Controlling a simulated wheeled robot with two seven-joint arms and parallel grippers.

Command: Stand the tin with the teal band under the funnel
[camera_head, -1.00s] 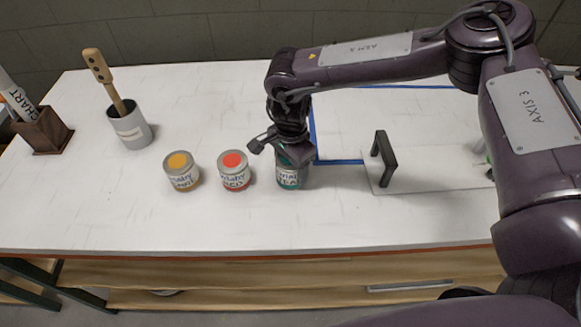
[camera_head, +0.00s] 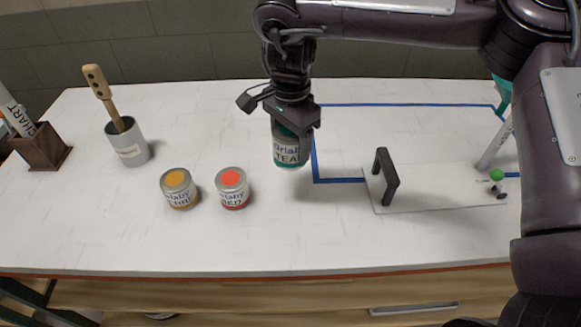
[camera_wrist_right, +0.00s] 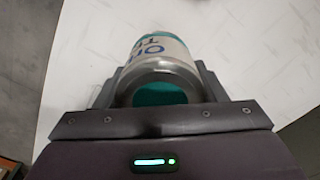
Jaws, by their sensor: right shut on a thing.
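My right gripper (camera_head: 293,115) is shut on the tin with the teal band (camera_head: 290,147) and holds it upright above the white table. In the right wrist view the tin (camera_wrist_right: 160,55) sits between the jaws, its label and teal band partly showing. The funnel (camera_head: 503,90), teal, shows at the right edge, mostly hidden behind my right arm. A grey slanted post (camera_head: 494,146) stands below it on a pale board (camera_head: 430,197) with a dark handle frame (camera_head: 385,176) at its left end. My left gripper is out of view.
A yellow-topped tin (camera_head: 179,188) and a red-topped tin (camera_head: 232,187) stand left of the held tin. A grey pot (camera_head: 129,146) with a wooden paddle and a brown holder (camera_head: 43,149) stand farther left. A blue line (camera_head: 400,105) outlines part of the table.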

